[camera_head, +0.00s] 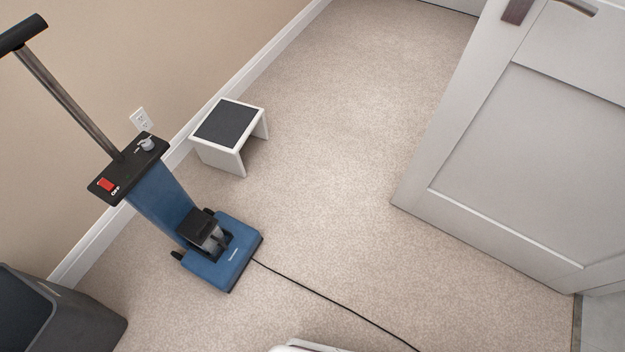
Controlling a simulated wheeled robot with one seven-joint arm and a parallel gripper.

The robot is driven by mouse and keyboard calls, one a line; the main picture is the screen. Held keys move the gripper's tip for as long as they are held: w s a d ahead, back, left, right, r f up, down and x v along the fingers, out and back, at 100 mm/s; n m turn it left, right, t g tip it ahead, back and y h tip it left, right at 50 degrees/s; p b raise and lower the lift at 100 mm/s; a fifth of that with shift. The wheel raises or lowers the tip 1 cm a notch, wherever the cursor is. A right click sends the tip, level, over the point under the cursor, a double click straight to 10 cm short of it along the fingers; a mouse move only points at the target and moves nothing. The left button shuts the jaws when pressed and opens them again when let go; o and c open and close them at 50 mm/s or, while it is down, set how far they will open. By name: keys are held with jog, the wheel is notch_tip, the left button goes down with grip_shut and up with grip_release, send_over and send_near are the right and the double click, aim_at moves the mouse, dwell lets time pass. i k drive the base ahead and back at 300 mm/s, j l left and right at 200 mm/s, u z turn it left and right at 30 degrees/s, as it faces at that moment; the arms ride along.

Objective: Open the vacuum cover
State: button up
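A blue upright vacuum (160,205) stands on the carpet at the left, near the wall. Its black top panel (127,168) carries a red switch marked OFF and a grey knob. A dark handle pole (65,98) rises from the panel to the upper left. The blue base (222,262) rests on the floor, with a black and grey part (200,228) set in its top. I cannot tell which part is the cover or whether it is open or shut. My gripper is not in view.
A small white stool (222,158) with a dark top stands by the wall. A black cord (330,302) runs over the carpet. A dark grey bin (75,325) is at the lower left. A white door (535,150) fills the right. The middle carpet is clear.

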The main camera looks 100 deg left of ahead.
aim_at(198, 225)
jog(key=j+u, duration=0.2)
jog(key=u, duration=3.35)
jog(key=k+u, duration=0.1)
jog(key=u, duration=1.05)
jog(key=i+j+z, duration=0.1)
jog(key=i+z, duration=0.25)
